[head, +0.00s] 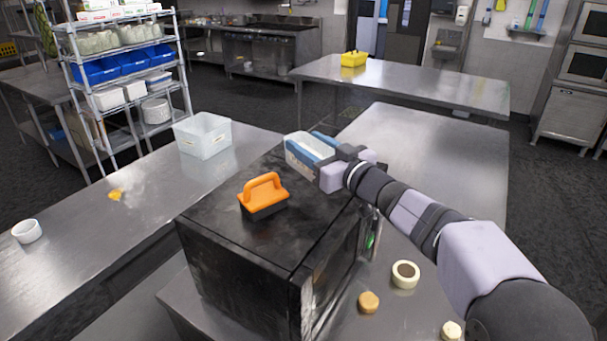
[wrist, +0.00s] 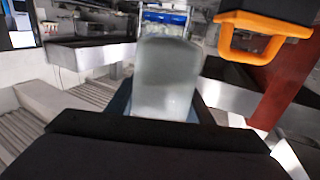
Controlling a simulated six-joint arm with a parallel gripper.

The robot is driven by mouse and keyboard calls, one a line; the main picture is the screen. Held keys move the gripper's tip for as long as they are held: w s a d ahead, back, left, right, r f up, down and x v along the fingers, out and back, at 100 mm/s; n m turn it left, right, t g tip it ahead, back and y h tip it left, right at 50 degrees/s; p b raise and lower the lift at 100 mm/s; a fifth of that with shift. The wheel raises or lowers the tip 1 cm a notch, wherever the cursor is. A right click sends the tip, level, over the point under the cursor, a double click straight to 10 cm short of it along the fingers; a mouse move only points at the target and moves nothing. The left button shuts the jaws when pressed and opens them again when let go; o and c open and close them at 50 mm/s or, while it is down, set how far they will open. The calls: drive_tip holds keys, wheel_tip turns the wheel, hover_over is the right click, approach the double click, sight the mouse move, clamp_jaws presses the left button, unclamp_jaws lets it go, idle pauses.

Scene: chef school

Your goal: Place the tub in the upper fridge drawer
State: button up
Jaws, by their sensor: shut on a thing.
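My gripper (head: 310,149) is shut on a whitish translucent tub (head: 313,143), with a blue finger along each side of it. In the head view they are over or just behind the far edge of a black box-shaped cabinet (head: 235,265), which may be the fridge. I cannot tell whether the tub touches anything below. The tub fills the middle of the wrist view (wrist: 167,75), between the fingers. The cabinet's right face is seen at a steep angle, partly behind my arm; I cannot make out an upper drawer.
An orange-handled tool (head: 263,197) stands on the cabinet top. A larger clear bin (head: 203,137) and a white bowl (head: 27,231) are on the left counter. A tape-like roll (head: 405,274) and a tan round piece (head: 369,302) lie near the cabinet. The counter behind (head: 425,145) is clear.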

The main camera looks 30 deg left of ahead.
sight(310, 171)
drive_tip(key=shift+f+p, duration=0.45)
drive_tip(key=shift+f, duration=2.8)
drive_tip(key=shift+f, duration=0.1)
drive_tip(key=o, duration=1.2)
drive_tip(key=shift+f, duration=0.15)
drive_tip(key=shift+r, duration=0.3)
drive_tip(key=shift+d+f, duration=0.15)
drive_tip(key=shift+d, duration=0.15)
drive_tip(key=b+v, duration=0.5)
drive_tip(key=v, duration=0.6)
drive_tip(key=shift+s+d, duration=0.2)
